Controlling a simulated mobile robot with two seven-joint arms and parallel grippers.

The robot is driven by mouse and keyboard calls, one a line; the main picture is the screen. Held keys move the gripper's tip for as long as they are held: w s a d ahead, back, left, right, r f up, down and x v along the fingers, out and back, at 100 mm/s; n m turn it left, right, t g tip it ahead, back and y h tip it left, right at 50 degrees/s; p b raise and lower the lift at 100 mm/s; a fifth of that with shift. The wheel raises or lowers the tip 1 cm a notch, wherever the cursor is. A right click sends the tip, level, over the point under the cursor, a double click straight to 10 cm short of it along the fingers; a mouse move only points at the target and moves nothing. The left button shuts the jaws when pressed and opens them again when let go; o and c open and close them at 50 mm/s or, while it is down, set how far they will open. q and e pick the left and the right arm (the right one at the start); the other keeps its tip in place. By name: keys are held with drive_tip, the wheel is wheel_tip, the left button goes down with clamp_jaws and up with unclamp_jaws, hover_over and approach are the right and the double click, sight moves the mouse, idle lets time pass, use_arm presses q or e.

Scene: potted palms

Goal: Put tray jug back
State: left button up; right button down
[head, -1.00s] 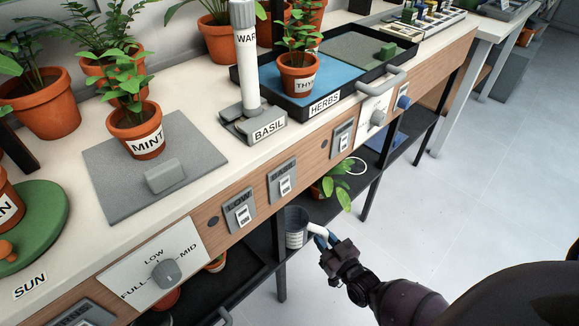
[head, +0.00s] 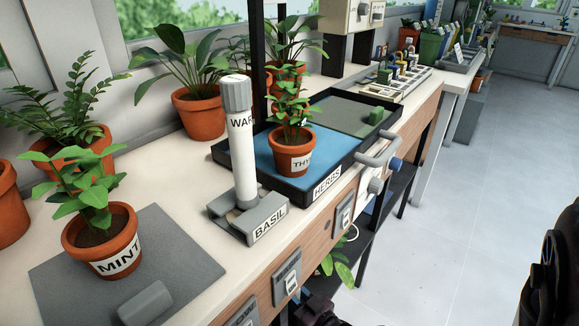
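The jug is not visible now. A dark part of my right gripper (head: 318,311) shows at the bottom edge, below the counter front, with its fingers hidden or out of frame. My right arm (head: 553,270) is at the right edge. The black HERBS tray (head: 358,157) sits on the counter, with a blue mat and a grey-green mat inside. A potted thyme (head: 292,155) stands on the blue mat. My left gripper is not in view.
The BASIL stand (head: 248,215) with its upright white tube is left of the tray. A potted mint (head: 102,240) stands on a grey mat at the left. A grey handle (head: 378,149) juts from the counter front. Open floor lies to the right.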

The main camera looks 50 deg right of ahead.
drive_tip(key=shift+s, duration=0.2)
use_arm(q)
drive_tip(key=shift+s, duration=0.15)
use_arm(e)
drive_tip(key=shift+f, duration=0.1)
drive_tip(key=shift+f, duration=0.1)
drive_tip(key=c, duration=1)
unclamp_jaws()
use_arm(q)
drive_tip(key=p, duration=0.1)
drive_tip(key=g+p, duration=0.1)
drive_tip(key=p, duration=0.1)
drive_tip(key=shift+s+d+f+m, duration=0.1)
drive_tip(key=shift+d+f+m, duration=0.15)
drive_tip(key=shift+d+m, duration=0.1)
use_arm(e)
drive_tip(key=s, duration=0.4)
drive_tip(key=s+a, duration=0.1)
drive_tip(key=s, duration=0.7)
drive_tip(key=shift+a, duration=0.2)
